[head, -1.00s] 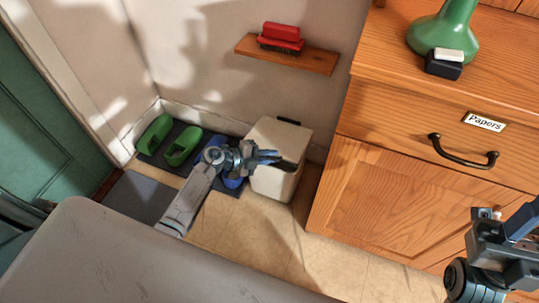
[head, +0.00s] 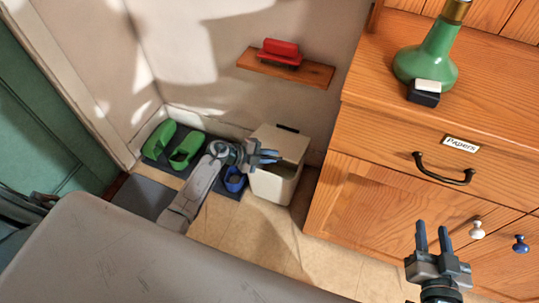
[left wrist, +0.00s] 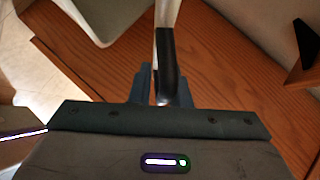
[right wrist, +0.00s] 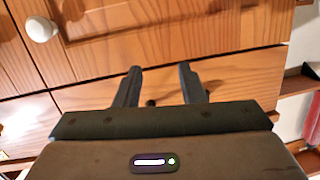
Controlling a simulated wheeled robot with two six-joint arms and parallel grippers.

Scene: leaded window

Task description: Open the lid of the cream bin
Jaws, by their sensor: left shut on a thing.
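The cream bin (head: 272,187) stands on the floor beside the wooden cabinet. Its lid (head: 280,142) is tilted up at the front edge, and a gap with a greenish interior shows below it. My left gripper (head: 270,157) is at the lid's front edge. In the left wrist view, my left gripper (left wrist: 160,82) is shut on the lid's dark tab (left wrist: 165,65), with the pale lid seen edge-on above it. My right gripper (head: 433,232) is open and empty in front of the cabinet. Its parted fingers also show in the right wrist view (right wrist: 160,85).
Green shoes (head: 187,150) and a blue shoe (head: 234,180) are on a dark mat left of the bin. The cabinet (head: 350,195) closes off the bin's right side.

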